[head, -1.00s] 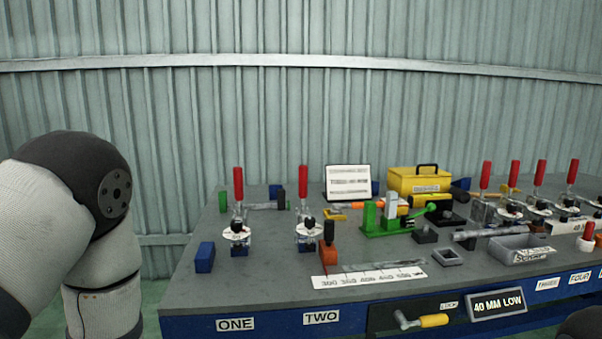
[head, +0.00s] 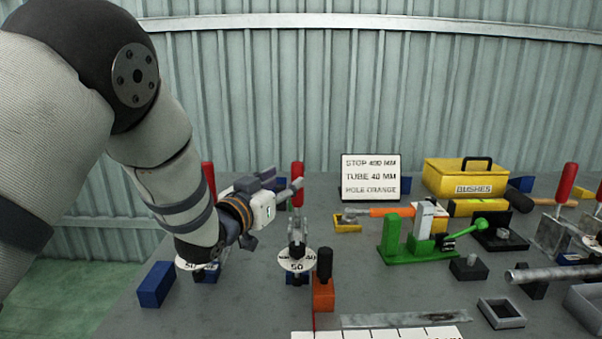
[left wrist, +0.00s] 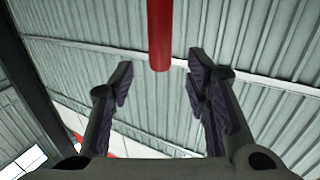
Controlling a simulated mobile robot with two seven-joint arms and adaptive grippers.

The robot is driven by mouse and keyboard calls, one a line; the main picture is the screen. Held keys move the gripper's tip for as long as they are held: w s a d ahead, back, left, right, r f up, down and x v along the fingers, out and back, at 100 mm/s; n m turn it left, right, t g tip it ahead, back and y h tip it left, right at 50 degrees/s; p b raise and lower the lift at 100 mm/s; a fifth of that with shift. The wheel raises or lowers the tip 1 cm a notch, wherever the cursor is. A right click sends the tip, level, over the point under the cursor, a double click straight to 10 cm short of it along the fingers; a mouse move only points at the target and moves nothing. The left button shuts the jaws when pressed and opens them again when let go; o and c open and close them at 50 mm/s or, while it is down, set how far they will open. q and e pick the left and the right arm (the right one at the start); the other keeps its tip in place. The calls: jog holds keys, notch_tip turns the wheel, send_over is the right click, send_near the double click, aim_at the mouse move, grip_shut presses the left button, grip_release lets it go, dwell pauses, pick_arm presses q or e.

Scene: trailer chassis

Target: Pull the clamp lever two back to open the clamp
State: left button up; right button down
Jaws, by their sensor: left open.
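Clamp two stands upright on the bench with its red lever handle (head: 297,168) pointing up above its metal body (head: 297,232) and a round white plate marked 50. My left gripper (head: 284,190) is open beside the handle, reaching in from the left at about handle height. In the left wrist view the red handle (left wrist: 160,35) comes down from the top edge, roughly centred between the spread fingers (left wrist: 158,85). The fingers do not appear closed on it. Clamp one's red handle (head: 208,180) shows behind my left arm, its body mostly hidden. My right gripper is out of view.
An orange block with a black knob (head: 323,285) stands just right of clamp two. A blue block (head: 156,284) lies to the left. A green fixture (head: 405,240), a sign (head: 370,177) and a yellow box (head: 464,178) stand farther right.

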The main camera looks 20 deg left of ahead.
aim_at(294, 176)
pick_arm(q)
jog(key=w, duration=0.4)
jog(key=w+d+f+b, duration=0.1)
jog(key=w, duration=0.1)
jog(key=shift+d, duration=0.1)
jog(key=shift+w+d+r, duration=0.1)
jog(key=shift+w+r, duration=0.2)
jog(key=shift+w, duration=0.2)
grip_shut()
